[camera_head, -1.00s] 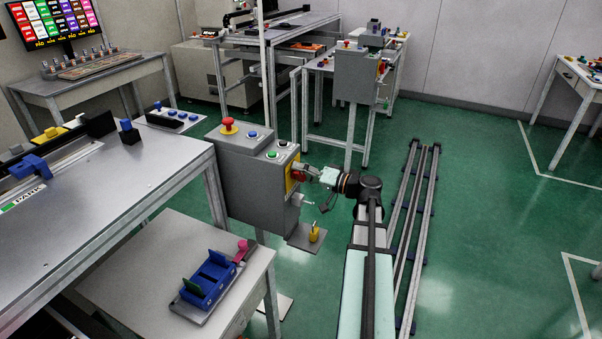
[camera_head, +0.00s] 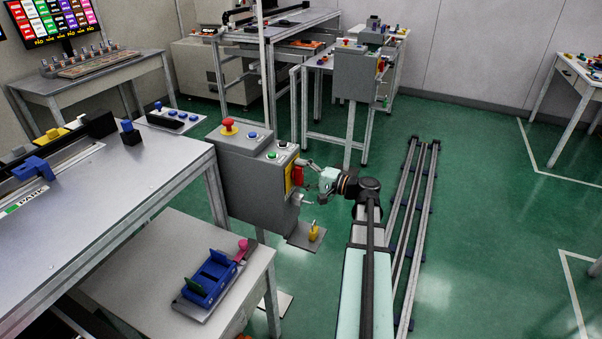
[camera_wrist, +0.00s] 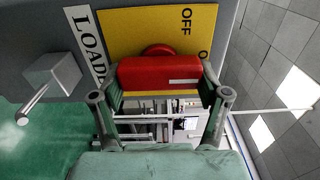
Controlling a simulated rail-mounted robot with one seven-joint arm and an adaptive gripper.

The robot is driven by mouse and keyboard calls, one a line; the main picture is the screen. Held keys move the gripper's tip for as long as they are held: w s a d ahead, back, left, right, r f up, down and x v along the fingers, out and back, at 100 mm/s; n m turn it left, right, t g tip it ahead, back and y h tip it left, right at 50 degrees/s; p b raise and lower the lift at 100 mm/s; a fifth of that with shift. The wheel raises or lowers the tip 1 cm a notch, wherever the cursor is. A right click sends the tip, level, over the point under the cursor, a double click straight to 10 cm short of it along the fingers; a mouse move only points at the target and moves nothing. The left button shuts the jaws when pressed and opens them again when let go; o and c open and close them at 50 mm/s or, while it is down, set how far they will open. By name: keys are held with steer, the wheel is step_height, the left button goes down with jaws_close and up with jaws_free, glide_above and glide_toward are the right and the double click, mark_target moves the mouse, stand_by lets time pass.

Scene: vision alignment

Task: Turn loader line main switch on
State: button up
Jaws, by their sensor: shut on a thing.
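The loader line main switch is a red handle (camera_wrist: 158,74) with a white mark toward its right end, on a yellow plate (camera_wrist: 120,30) in the wrist view. The plate reads OFF, and a second label is cut off behind my finger. My gripper (camera_wrist: 160,92) has one finger at each end of the red handle and is shut on it. In the head view the red handle (camera_head: 297,175) stands upright on the side of the grey control box (camera_head: 245,185), with my gripper (camera_head: 305,170) at it. The finger contact is too small to see there.
A grey box with a rod (camera_wrist: 52,75) juts out beside the yellow plate. A yellow padlock-like piece (camera_head: 313,234) sits on a small shelf below the box. A red emergency button (camera_head: 229,126) tops the box. Open green floor lies right of the rails (camera_head: 410,230).

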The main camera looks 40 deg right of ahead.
stand_by(0.3)
steer(key=o, duration=1.2)
steer(key=shift+c, duration=0.2)
steer(key=v, duration=1.2)
